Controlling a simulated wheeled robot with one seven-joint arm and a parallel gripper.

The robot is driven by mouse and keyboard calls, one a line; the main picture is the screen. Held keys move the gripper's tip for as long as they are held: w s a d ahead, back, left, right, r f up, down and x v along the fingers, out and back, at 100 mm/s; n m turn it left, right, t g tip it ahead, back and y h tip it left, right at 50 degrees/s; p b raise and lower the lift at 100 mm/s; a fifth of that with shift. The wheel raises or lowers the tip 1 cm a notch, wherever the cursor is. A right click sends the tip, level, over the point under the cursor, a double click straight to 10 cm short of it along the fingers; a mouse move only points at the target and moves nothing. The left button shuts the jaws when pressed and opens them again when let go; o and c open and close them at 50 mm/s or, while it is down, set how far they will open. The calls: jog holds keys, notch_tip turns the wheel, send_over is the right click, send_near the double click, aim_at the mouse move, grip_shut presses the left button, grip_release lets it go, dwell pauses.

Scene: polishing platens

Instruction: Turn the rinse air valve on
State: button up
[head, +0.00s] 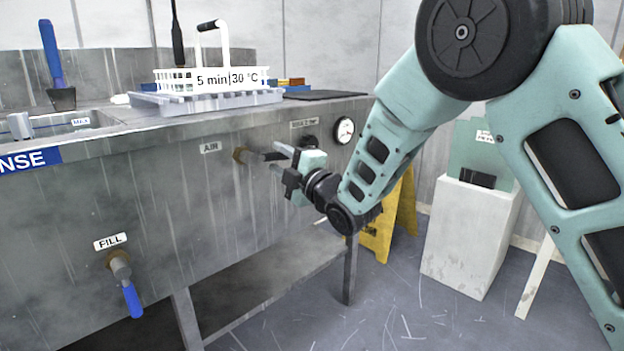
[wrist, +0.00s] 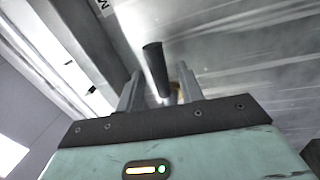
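The fingers are apart and open. Contact between lever and fingers cannot be told.
A FILL valve with a blue lever (head: 132,300) hangs lower left. A white rack (head: 212,80) stands on top. A yellow floor sign (head: 405,205) and white plinth (head: 468,235) stand right.

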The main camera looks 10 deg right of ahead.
jog(key=p+v, duration=0.2)
jog(key=v, duration=1.3)
jog(key=shift+s, duration=0.2)
jog(key=s+a+f+m+g+h, duration=0.4)
jog(key=s+f+m+g+h, duration=0.2)
jog(key=s+f+m+g, duration=0.35)
jog(key=s+d+r+m+g+h, duration=0.1)
jog(key=s+d+m+g+h, duration=0.2)
jog(key=s, duration=0.8)
jog(key=s+d+r+m+g+h, duration=0.1)
jog(key=s+m+g, duration=0.3)
jog(key=s, duration=0.6)
notch_tip(320, 180, up, 37)
jog(key=n+p, duration=0.1)
jog(key=p, duration=3.6)
jog(key=shift+d+r, duration=0.15)
